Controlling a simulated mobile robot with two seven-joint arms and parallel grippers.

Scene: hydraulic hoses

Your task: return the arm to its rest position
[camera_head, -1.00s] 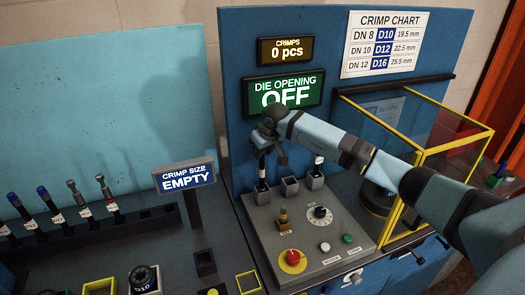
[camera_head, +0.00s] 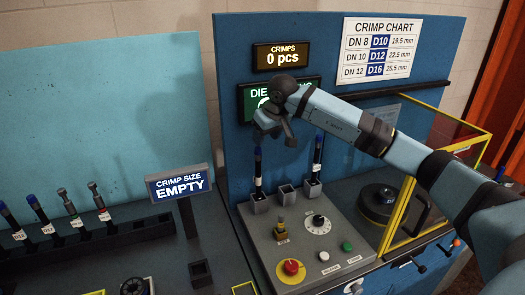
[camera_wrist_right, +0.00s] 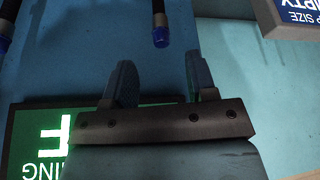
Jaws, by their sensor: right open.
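My right arm reaches in from the right in the head view. Its gripper (camera_head: 272,132) hangs in front of the blue panel, partly over the die opening sign (camera_head: 250,104). In the right wrist view the two fingers (camera_wrist_right: 163,80) are apart with nothing between them. Below the gripper in the head view, a dark hose with a blue end (camera_head: 258,170) stands upright in the left holder of the control box. A second dark hose (camera_head: 318,155) stands in the right holder, its top close behind my arm. My left gripper is not in view.
The grey control box (camera_head: 255,230) has a red button (camera_head: 291,267), a dial and an empty middle holder (camera_head: 287,193). A yellow-framed guard (camera_head: 402,210) stands under my forearm. The crimp size sign (camera_head: 180,183) reads EMPTY. Several hoses stand in a rack at left.

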